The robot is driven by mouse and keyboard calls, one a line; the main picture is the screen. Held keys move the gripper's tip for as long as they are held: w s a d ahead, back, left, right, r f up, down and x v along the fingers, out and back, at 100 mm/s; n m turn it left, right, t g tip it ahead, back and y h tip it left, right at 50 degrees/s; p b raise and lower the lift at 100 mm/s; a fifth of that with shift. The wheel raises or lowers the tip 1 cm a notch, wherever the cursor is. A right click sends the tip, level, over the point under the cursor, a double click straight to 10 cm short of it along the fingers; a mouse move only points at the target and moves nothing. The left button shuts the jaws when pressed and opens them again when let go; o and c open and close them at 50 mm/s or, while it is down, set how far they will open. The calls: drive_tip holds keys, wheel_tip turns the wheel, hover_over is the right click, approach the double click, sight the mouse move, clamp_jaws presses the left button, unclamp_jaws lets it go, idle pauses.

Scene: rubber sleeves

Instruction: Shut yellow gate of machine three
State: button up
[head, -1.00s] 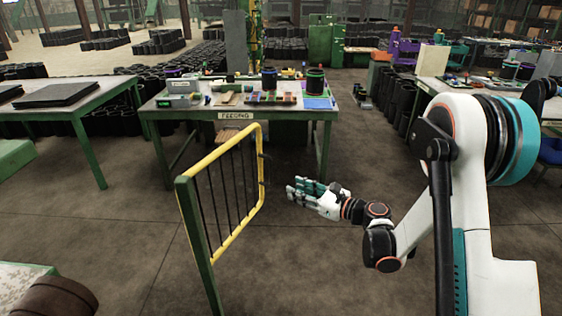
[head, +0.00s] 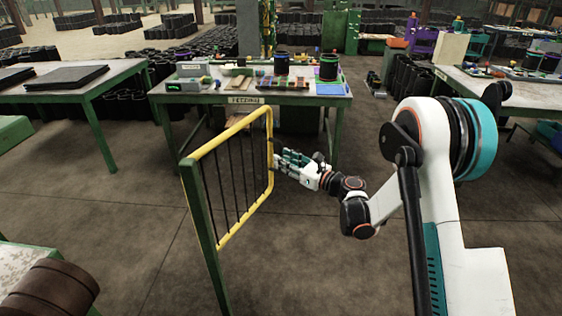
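The yellow gate (head: 230,131) is a yellow tube frame with dark upright bars. It hangs from a green post (head: 204,232) and stands swung away from me, its free end toward the feeding table. My gripper (head: 279,165), white and teal with grey fingers, is just right of the gate's free-end upright. Its fingertips meet or nearly meet that upright in the picture; I cannot tell whether they touch it. The fingers are small and seen from behind, so their opening is unclear. No machine number shows on the gate.
A green-legged table (head: 338,100) marked as feeding, with parts on it, stands behind the gate. Another table (head: 110,85) is at left and a third (head: 490,91) at right. A dark roll (head: 50,290) lies at the lower left.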

drive_tip(key=shift+x, duration=1.1)
clamp_jaws()
drive_tip(key=shift+w+a, duration=0.1)
